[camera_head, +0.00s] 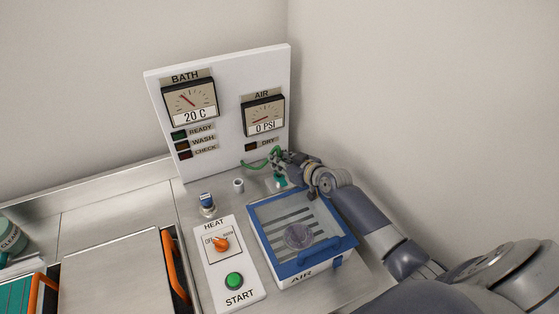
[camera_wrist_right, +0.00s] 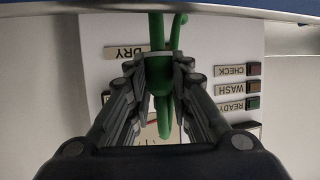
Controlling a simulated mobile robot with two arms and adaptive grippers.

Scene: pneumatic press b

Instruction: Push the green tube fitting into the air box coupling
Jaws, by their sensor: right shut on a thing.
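My right gripper (camera_head: 281,159) is behind the air box, near the base of the gauge panel. It is shut on the green tube fitting, which shows between the fingers in the right wrist view (camera_wrist_right: 160,75). The green tube (camera_head: 250,164) curves from the gripper toward the panel. The air box (camera_head: 270,240) has a blue-framed clear lid, shut, and a white body marked AIR. A small teal part (camera_head: 281,182) stands behind the box, just below the gripper; I cannot tell whether it is the coupling. Contact between fitting and coupling cannot be made out. My left gripper is out of view.
The gauge panel (camera_head: 222,95) stands behind, with the AIR dial at 0 PSI. A small grey cylinder (camera_head: 238,185), a blue-topped part (camera_head: 207,204) and the HEAT/START control plate (camera_head: 212,277) are left of the box. A wall rises at the right.

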